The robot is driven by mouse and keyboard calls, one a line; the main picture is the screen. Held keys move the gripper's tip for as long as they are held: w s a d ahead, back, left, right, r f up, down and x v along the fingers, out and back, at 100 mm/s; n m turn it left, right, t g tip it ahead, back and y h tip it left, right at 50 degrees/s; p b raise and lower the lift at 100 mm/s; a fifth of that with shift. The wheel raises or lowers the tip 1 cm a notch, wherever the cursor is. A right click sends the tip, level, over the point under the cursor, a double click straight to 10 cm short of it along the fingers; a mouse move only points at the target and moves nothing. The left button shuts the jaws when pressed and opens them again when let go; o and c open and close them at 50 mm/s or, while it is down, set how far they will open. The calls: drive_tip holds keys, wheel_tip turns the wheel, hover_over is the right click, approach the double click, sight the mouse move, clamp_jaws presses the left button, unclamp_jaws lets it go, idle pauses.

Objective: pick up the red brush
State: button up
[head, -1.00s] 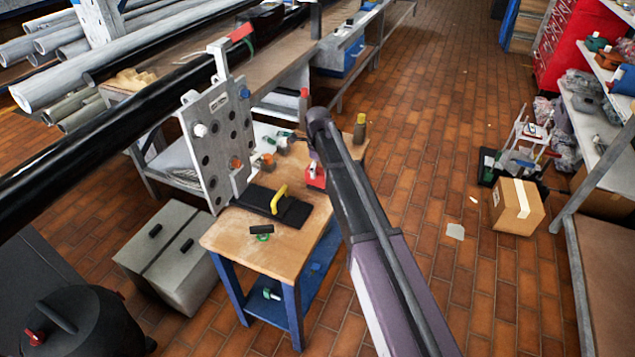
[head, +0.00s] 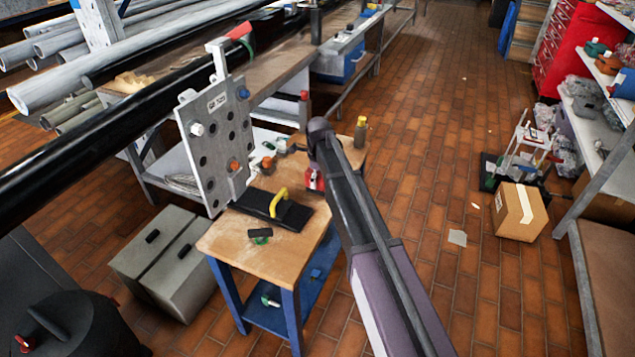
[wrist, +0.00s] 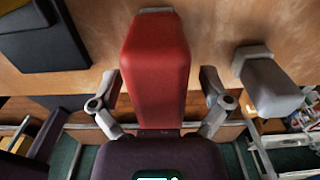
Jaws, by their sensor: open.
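The red brush (wrist: 158,70) stands out in the middle of the wrist view, its red block pointing toward my wrist. My gripper (wrist: 160,95) is open, with one finger to the left and one to the right of the red block. I see no clear grip on it. In the head view, part of the red brush (head: 312,181) shows on the wooden bench top, beside my arm. My arm hides the rest of it and most of my gripper there.
A grey block (wrist: 270,85) stands right of the brush. A black pad (head: 292,217) with a yellow handle (head: 279,201) lies on the wooden bench (head: 265,262). An upright holed plate (head: 212,135) rises at the bench's left edge. A yellow-capped bottle (head: 360,133) stands behind my arm.

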drive_tip(key=shift+f+b, duration=0.25)
drive_tip(key=shift+b, duration=0.05)
idle(0.6)
clamp_jaws()
idle(0.4)
drive_tip(key=shift+r, duration=0.15)
wheel_tip(320, 180, up, 4)
drive_tip(key=p, duration=0.4)
drive_tip(key=s+d, duration=0.2)
drive_tip(key=s, duration=0.5)
drive_tip(key=s+d+r+p, duration=0.1)
drive_tip(key=s+d, duration=0.1)
drive_tip(key=s, duration=0.6)
drive_tip(key=shift+s+d+p, duration=0.15)
drive_tip(key=shift+s+p, duration=0.1)
drive_tip(key=shift+p, duration=0.05)
drive_tip(key=shift+r, duration=0.1)
